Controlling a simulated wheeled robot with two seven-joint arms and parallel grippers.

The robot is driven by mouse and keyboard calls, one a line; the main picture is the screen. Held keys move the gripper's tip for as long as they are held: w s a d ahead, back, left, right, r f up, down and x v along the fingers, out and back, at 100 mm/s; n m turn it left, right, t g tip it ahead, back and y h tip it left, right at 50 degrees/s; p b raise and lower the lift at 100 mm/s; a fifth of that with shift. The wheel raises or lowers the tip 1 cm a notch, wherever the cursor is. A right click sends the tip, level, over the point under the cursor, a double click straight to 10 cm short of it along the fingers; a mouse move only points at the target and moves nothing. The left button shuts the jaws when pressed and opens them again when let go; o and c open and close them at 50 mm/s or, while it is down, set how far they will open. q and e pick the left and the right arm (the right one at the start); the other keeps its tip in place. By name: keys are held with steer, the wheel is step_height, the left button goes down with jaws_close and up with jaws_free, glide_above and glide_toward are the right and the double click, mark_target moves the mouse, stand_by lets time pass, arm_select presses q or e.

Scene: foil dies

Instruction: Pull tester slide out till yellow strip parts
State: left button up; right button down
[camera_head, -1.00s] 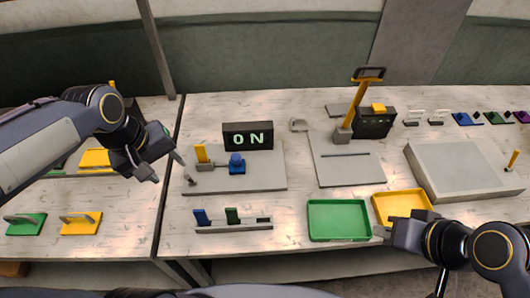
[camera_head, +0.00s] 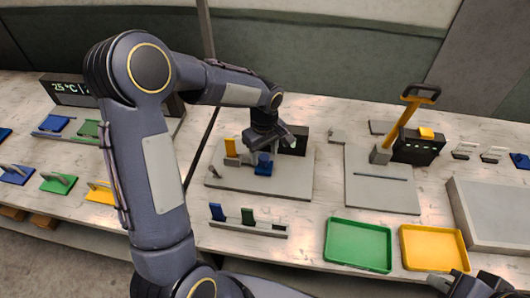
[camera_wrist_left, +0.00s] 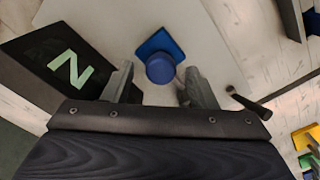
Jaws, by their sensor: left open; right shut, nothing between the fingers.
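The tester is a grey plate (camera_head: 225,175) with an upright yellow piece (camera_head: 230,147) at its left and a blue slide (camera_head: 263,168) at its middle. In the left wrist view the blue slide (camera_wrist_left: 156,45) carries a round blue knob (camera_wrist_left: 160,69). My left gripper (camera_head: 268,150) is over the slide, its fingers open (camera_wrist_left: 158,87). The knob shows between and slightly beyond the fingertips, with gaps on both sides. I cannot make out a yellow strip at the slide. My right gripper (camera_head: 445,284) is shut and empty at the lower right, partly cut off by the frame.
A black display (camera_head: 293,141) stands behind the slide, partly hidden by my left gripper. A rack (camera_head: 250,229) with a blue and a green piece lies in front. Green (camera_head: 358,246) and yellow (camera_head: 433,248) trays and a yellow-handled press (camera_head: 405,120) stand to the right.

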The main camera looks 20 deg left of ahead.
arm_select(q)
steer(key=shift+f, duration=0.55)
steer(key=shift+c, duration=0.2)
jaws_close()
steer(key=shift+d, duration=0.35)
steer(key=d, duration=0.2)
steer(key=w+d+b, duration=0.1)
steer(key=d, duration=0.1)
steer(key=d+b, duration=0.1)
steer(key=d, duration=0.1)
steer(key=shift+w+d, duration=0.3)
steer(key=shift+w, duration=0.1)
steer(key=shift+o, duration=0.2)
jaws_free()
